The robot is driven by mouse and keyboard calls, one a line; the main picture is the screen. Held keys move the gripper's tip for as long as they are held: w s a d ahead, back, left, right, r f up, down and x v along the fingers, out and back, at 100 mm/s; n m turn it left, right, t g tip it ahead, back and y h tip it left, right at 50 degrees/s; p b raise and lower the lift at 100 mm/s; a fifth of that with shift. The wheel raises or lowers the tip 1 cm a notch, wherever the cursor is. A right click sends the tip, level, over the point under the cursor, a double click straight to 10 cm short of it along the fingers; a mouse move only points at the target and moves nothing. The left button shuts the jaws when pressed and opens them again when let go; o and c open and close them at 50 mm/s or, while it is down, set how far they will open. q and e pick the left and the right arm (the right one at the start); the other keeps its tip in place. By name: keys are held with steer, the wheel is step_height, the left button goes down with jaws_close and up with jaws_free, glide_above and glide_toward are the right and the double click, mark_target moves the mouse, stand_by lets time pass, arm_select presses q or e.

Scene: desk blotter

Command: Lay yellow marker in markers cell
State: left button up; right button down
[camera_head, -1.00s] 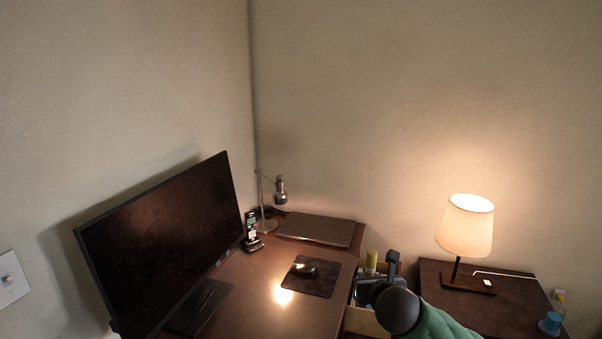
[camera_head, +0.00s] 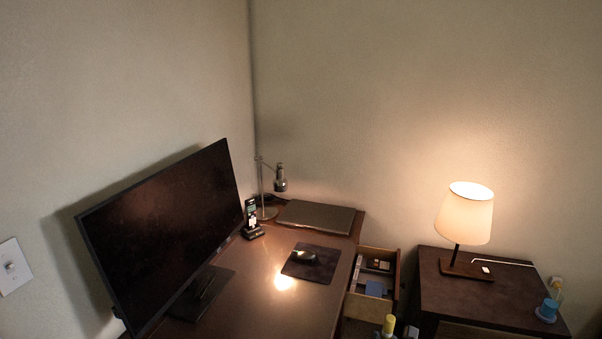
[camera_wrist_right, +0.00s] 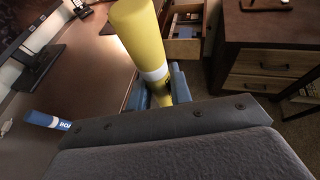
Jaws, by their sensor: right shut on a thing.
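The yellow marker (camera_head: 389,323) shows at the bottom edge of the head view, in front of the open drawer (camera_head: 393,295). In the right wrist view the yellow marker (camera_wrist_right: 141,38) is large, with a white band, and stands up out of the jaws. My right gripper (camera_wrist_right: 158,88) is shut on it; its blue fingers lie on both sides. In the head view only a little of my right gripper (camera_head: 390,333) shows at the bottom edge. The drawer is divided into cells holding small items; I cannot tell which cell is for markers. My left gripper is out of view.
A blue marker (camera_wrist_right: 45,121) shows at the left of the wrist view. The desk (camera_head: 250,312) holds a monitor (camera_head: 165,230), mouse pad (camera_head: 321,271), and laptop (camera_head: 315,216). A side cabinet (camera_head: 505,303) with a lit lamp (camera_head: 466,215) stands right of the drawer.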

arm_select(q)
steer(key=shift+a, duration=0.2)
arm_select(e)
steer(key=shift+s+f, duration=0.25)
steer(key=shift+f, duration=0.1)
steer(key=shift+w+r, duration=0.2)
steer(key=shift+r, duration=0.05)
steer(key=w+a+r+n+y, duration=0.1)
steer(key=w+a+r, duration=0.2)
steer(key=w+r, duration=0.5)
steer(key=w+a+r+y, duration=0.1)
steer(key=w+a+r, duration=0.2)
steer(key=w+r, duration=0.45)
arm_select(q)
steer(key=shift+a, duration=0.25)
arm_select(e)
steer(key=w+a+f+n+y, duration=0.1)
steer(key=w+f, duration=0.2)
steer(key=f, duration=0.5)
steer(key=w+a+f+n+y, duration=0.1)
steer(key=w+f, duration=0.2)
steer(key=f, duration=0.5)
steer(key=shift+w+a+f+n+g, duration=0.2)
steer(key=shift+w+n+g, duration=0.1)
steer(key=shift+g, duration=0.1)
